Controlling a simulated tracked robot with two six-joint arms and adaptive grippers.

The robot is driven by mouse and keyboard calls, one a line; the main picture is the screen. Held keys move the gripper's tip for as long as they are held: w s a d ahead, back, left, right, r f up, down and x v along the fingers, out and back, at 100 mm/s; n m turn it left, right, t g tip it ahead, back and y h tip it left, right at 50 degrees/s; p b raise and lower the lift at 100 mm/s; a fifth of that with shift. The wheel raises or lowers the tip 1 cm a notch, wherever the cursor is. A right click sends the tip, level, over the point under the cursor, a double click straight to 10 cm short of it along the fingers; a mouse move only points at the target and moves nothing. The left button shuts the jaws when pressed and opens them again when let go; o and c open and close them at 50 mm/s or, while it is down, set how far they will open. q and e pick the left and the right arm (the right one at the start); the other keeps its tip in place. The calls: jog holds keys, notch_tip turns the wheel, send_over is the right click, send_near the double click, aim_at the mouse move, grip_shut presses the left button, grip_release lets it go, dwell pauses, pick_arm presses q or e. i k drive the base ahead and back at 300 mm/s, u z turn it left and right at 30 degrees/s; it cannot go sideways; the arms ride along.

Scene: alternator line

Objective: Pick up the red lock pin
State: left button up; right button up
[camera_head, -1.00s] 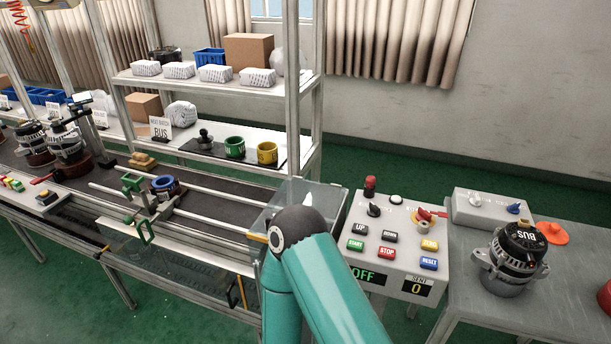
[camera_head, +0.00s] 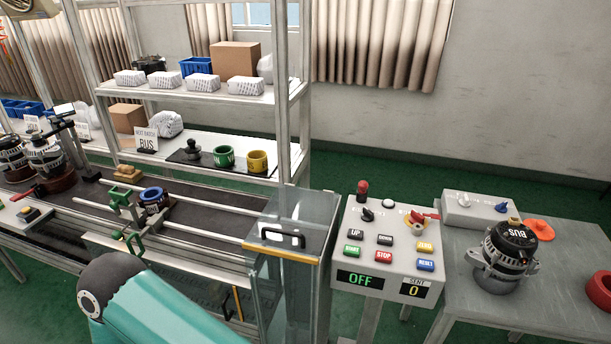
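A small red part (camera_head: 425,215) sits at the yellow-ringed fitting (camera_head: 413,226) on the upper right of the grey control panel (camera_head: 345,262); it may be the red lock pin, but it is too small to tell. A taller red piece (camera_head: 362,190) stands upright at the panel's upper left edge. A teal arm link of mine with a dark joint crosses the lower left of the view. Neither gripper shows.
A clear guard box with a black handle (camera_head: 283,238) stands left of the panel. A conveyor (camera_head: 215,221) with rails runs left. An alternator (camera_head: 503,256) marked BUS sits on the right table (camera_head: 465,300), beside an orange part (camera_head: 539,230) and red ring (camera_head: 602,291).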

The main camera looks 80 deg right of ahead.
aim_at(363, 185)
jog(key=z, duration=0.05)
jog(key=k, duration=2.85)
jog(key=z, duration=0.85)
jog(key=i, duration=1)
